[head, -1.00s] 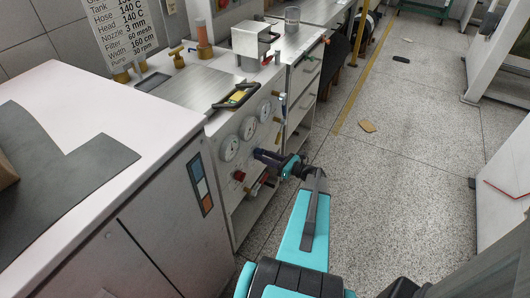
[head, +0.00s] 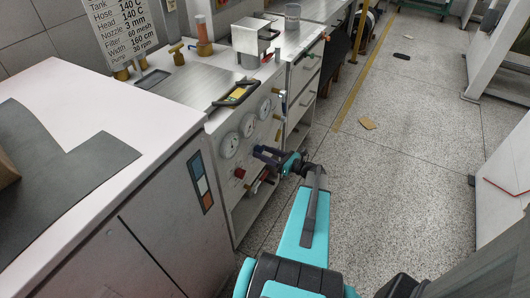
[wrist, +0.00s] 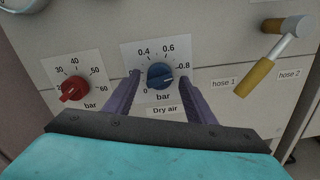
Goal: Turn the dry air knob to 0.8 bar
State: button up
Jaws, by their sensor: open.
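The blue dry air knob (wrist: 159,76) shows in the wrist view on a white plate with marks from 0 to 0.8 and the words "bar" and "Dry air". Its exact pointer direction is too small to read surely. My gripper (wrist: 158,80) is open, with one purple finger to the left of the knob and one to the right. I see small gaps beside the knob and no clear contact. In the head view, my gripper (head: 257,154) is at the front panel of the machine (head: 214,123), and the blue knob cannot be made out there.
A red knob (wrist: 74,88) with a scale up to 60 is left of the blue one. A valve handle with a brass-coloured grip (wrist: 254,77) is at the right, by the hose labels. Round gauges (head: 229,145) sit above my gripper. The floor at right is mostly clear.

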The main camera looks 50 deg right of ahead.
jog(key=shift+s, duration=0.1)
jog(key=b+v, duration=0.2)
jog(key=v, duration=1.1)
jog(key=shift+s, duration=0.35)
